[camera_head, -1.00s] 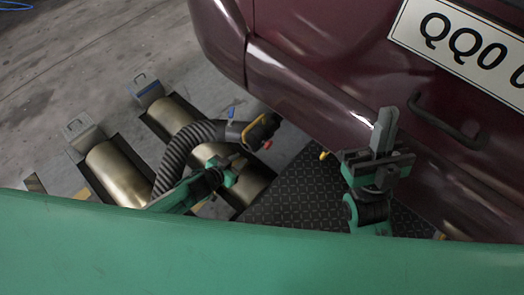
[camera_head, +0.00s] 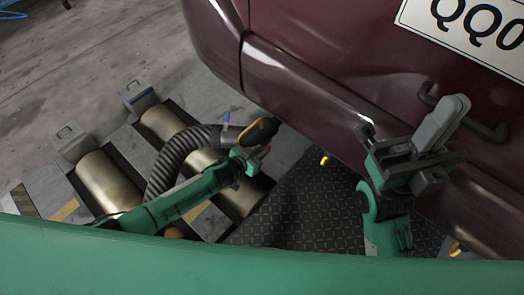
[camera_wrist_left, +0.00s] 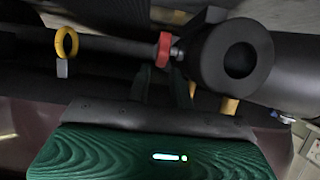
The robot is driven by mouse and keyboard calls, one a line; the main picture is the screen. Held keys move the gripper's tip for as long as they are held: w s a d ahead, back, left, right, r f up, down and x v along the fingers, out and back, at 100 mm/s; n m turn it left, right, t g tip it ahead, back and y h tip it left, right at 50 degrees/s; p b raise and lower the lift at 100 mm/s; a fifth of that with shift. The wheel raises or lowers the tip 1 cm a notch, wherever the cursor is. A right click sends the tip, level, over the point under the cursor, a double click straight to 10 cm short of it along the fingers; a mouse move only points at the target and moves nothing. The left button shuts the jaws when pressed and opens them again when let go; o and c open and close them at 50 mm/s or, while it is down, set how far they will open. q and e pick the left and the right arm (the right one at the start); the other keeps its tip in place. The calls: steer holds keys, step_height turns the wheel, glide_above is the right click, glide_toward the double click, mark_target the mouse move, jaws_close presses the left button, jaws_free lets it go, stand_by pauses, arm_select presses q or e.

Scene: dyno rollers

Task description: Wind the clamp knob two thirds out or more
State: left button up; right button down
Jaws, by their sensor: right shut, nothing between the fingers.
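The clamp knob (camera_wrist_left: 163,50) is a small red disc on a short metal screw beside a dark round end with a hole in the left wrist view. In the head view the red knob (camera_head: 262,152) is partly hidden beside the black and yellow nozzle (camera_head: 260,131) of a ribbed hose. My left gripper (camera_head: 248,160) is close to the knob. In its wrist view its two dark fingers (camera_wrist_left: 164,86) stand apart, with the knob just beyond them; contact is not clear. My right gripper (camera_head: 452,110) is shut and empty in front of the car's rear bumper.
The dark red car (camera_head: 300,90) fills the upper right, with a black tow loop (camera_head: 470,122) near my right gripper. Metal rollers (camera_head: 105,180) and the ribbed hose (camera_head: 170,155) lie at left. A yellow ring (camera_wrist_left: 66,42) shows in the left wrist view.

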arm_select(q)
steer(key=shift+w+d+f, duration=0.25)
steer(key=shift+w+d, duration=0.15)
steer(key=shift+w, duration=0.2)
jaws_close()
steer(key=shift+f, duration=0.1)
